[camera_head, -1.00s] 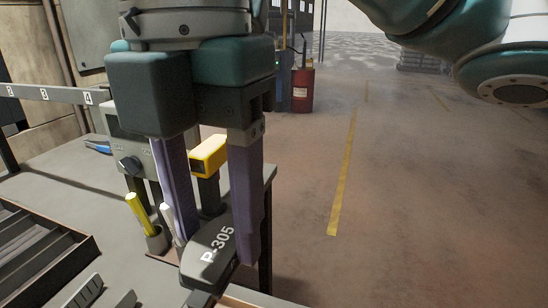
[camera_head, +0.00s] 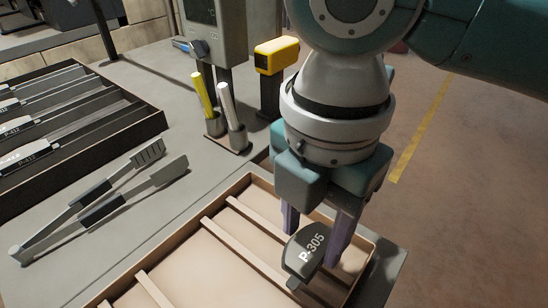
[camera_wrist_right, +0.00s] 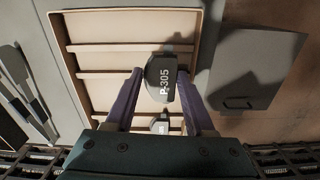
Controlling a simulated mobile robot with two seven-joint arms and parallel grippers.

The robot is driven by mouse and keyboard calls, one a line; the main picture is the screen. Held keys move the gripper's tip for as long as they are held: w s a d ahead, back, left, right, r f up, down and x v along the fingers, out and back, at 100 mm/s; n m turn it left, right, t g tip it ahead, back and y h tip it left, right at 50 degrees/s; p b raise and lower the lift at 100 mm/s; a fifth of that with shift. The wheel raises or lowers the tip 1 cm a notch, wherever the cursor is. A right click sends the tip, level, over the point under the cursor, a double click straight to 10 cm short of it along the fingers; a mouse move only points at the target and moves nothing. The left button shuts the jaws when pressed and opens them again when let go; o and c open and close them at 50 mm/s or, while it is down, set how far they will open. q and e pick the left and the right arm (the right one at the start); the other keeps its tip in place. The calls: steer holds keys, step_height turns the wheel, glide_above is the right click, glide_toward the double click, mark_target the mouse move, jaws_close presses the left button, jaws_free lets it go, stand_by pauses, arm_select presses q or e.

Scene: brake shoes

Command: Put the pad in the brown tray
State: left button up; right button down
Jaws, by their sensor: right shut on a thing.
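The pad (camera_head: 305,252) is dark grey with a white P-305 label. My right gripper (camera_head: 312,243) is shut on it, with a purple finger on each side. It holds the pad over the right part of the brown tray (camera_head: 185,270), which has slats across its floor. In the right wrist view the pad (camera_wrist_right: 158,82) is between the fingers above the tray (camera_wrist_right: 100,32). I cannot tell how high it is above the floor. Another dark piece with a white mark (camera_wrist_right: 160,127) shows in the tray, partly hidden. My left gripper is not in view.
Tongs (camera_head: 100,205) lie left of the tray. A dark rack (camera_head: 75,150) with several labelled pads stands further left. Behind the tray are a pen holder (camera_head: 228,140) and a yellow scanner (camera_head: 276,55) on a stand. The tray's left part looks empty.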

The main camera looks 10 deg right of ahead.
mark_target(310, 245)
steer(key=shift+f+b, duration=0.55)
steer(key=shift+f, duration=1.85)
